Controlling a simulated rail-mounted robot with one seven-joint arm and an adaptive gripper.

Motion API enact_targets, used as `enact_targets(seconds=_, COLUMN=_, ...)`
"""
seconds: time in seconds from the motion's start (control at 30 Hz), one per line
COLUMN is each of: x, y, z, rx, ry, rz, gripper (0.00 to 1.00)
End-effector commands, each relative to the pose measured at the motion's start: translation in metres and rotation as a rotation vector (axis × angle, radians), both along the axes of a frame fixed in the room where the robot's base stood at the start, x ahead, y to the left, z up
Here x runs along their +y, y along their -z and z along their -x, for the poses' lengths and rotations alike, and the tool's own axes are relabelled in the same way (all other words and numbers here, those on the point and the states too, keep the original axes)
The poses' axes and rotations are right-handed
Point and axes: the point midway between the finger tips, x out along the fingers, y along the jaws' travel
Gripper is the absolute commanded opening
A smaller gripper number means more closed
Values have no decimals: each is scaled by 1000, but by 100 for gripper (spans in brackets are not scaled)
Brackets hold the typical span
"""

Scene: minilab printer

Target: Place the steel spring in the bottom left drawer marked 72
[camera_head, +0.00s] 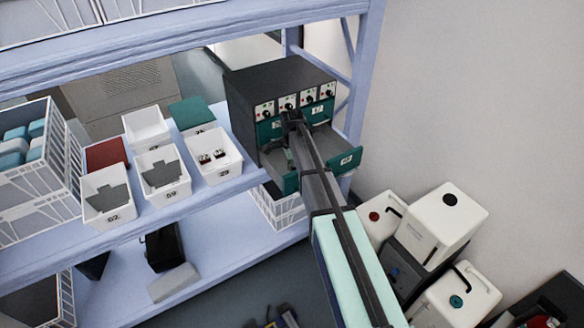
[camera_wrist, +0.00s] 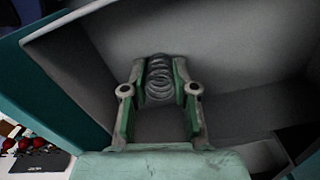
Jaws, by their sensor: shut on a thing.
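The steel spring (camera_wrist: 159,77) is a grey coil held between the green fingertips of my gripper (camera_wrist: 158,88) in the wrist view. The grey inside of an open drawer (camera_wrist: 235,50) lies beyond and around the fingers. In the head view, my gripper (camera_head: 279,149) is at the open bottom left drawer (camera_head: 289,183) of a dark cabinet (camera_head: 248,97). The spring cannot be made out there. The drawer's number is not legible. Whether the spring touches the drawer floor cannot be told.
The bottom right drawer (camera_head: 347,158) is also open, close beside my arm. White bins (camera_head: 216,172) stand on the shelf to the left, one with small red and white items. White containers (camera_head: 440,225) stand on the right. A shelf post (camera_head: 360,85) rises behind the cabinet.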

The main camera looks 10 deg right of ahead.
Motion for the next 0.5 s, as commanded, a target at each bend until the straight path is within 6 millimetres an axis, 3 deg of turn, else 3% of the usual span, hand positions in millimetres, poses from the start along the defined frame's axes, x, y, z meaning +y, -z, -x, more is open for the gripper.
enact_targets(seconds=0.1, x=0, y=4, z=0, rx=1, ry=0, rz=0, gripper=8)
enact_targets(seconds=0.13, x=0, y=3, z=0, rx=0, ry=0, rz=0, gripper=34)
enact_targets(seconds=0.2, x=0, y=3, z=0, rx=0, ry=0, rz=0, gripper=52)
enact_targets(seconds=0.5, x=0, y=2, z=0, rx=0, ry=0, rz=0, gripper=52)
